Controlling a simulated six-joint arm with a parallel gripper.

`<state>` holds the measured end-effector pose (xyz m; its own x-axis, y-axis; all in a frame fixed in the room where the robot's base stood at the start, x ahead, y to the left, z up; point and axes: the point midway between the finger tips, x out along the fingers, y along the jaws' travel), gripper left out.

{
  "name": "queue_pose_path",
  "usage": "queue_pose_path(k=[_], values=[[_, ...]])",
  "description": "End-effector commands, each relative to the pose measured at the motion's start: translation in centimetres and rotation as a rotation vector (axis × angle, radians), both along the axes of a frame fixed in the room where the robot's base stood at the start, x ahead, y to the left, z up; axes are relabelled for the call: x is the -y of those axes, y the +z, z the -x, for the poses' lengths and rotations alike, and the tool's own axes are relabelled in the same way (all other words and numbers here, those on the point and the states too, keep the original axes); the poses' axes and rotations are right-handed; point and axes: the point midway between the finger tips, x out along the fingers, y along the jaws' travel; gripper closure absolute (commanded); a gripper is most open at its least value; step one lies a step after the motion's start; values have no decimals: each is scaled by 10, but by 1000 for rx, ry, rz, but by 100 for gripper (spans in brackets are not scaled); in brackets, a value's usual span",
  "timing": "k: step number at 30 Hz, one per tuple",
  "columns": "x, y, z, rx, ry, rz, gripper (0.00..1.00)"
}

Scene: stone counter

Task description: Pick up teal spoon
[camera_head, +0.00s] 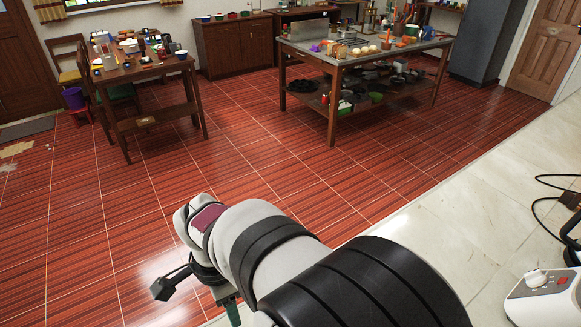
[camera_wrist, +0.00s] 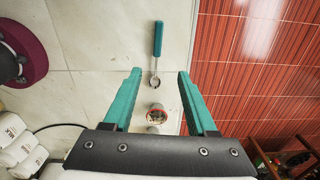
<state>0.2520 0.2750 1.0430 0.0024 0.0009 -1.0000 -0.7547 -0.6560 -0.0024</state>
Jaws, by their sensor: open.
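The teal spoon (camera_wrist: 158,40) lies on the pale stone counter (camera_wrist: 90,60) in the wrist view. Its teal handle points to the top of the picture and its metal bowl end points down toward my gripper. My gripper (camera_wrist: 160,73) is open and empty, with its teal fingers on either side of the spoon's lower end in the picture. The spoon looks apart from both fingers. In the head view my arm hides most of the gripper, and the spoon does not show.
A small round container (camera_wrist: 156,113) shows between the fingers, below the spoon. A dark red round object (camera_wrist: 25,50) is at the left. The counter's edge runs just right of the spoon, with red floor (camera_wrist: 250,90) beyond. A white appliance (camera_head: 543,297) stands on the counter at right.

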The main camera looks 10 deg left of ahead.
Motion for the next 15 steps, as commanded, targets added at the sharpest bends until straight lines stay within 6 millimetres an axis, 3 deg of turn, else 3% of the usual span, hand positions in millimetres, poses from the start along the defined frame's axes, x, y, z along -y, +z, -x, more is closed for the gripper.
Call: queue_pose_path(k=[7,15], values=[[2,-70,1,-5,-4,5,43],[7,-112,-1,-5,-6,4,43]])
